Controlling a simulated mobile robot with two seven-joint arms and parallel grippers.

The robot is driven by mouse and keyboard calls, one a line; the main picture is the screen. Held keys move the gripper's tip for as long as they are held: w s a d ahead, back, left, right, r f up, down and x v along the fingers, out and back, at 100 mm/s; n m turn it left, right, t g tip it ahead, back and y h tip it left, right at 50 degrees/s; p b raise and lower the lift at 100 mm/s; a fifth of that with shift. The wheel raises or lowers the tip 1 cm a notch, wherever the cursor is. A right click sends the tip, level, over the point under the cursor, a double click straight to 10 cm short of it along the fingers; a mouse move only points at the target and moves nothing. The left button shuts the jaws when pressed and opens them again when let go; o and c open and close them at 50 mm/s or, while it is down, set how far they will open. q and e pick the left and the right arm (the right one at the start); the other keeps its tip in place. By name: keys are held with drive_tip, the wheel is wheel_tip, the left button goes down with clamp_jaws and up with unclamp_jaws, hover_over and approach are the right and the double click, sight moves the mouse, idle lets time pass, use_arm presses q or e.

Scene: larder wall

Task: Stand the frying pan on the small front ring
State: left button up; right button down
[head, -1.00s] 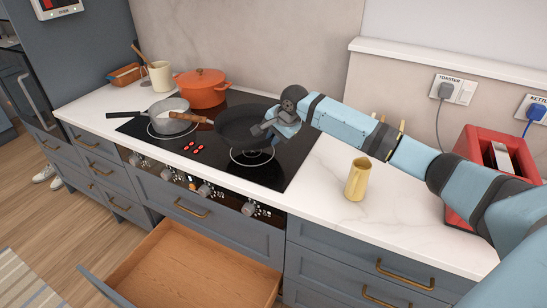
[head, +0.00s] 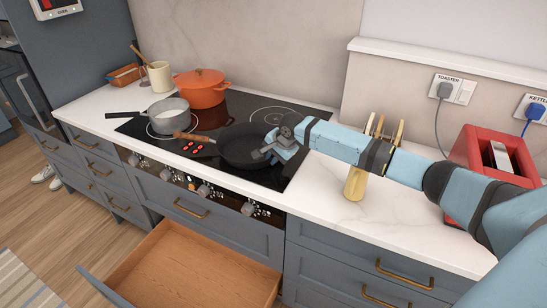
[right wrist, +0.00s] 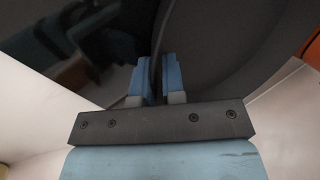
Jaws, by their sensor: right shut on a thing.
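The dark frying pan (head: 242,150) with a brown handle (head: 193,137) is over the front right part of the black hob (head: 277,181). The handle points left, towards the saucepan. My right gripper (head: 279,149) is shut on the right side of the pan's rim. In the right wrist view, the blue fingers of the gripper (right wrist: 158,78) close on the pan's dark wall (right wrist: 215,45). The pan hides the small front ring. I cannot tell whether its base touches the glass. My left gripper is not in view.
A grey saucepan (head: 170,117) stands on the front left ring, and an orange casserole (head: 203,92) stands behind it. The back right ring (head: 272,116) is bare. A yellow jug (head: 355,184) stands under my arm, with a red toaster (head: 480,145) farther right. A drawer (head: 190,268) stands open below.

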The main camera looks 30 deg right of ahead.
drive_tip(key=c, duration=1.2)
unclamp_jaws()
drive_tip(key=v, duration=1.2)
drive_tip(key=shift+r, duration=0.15)
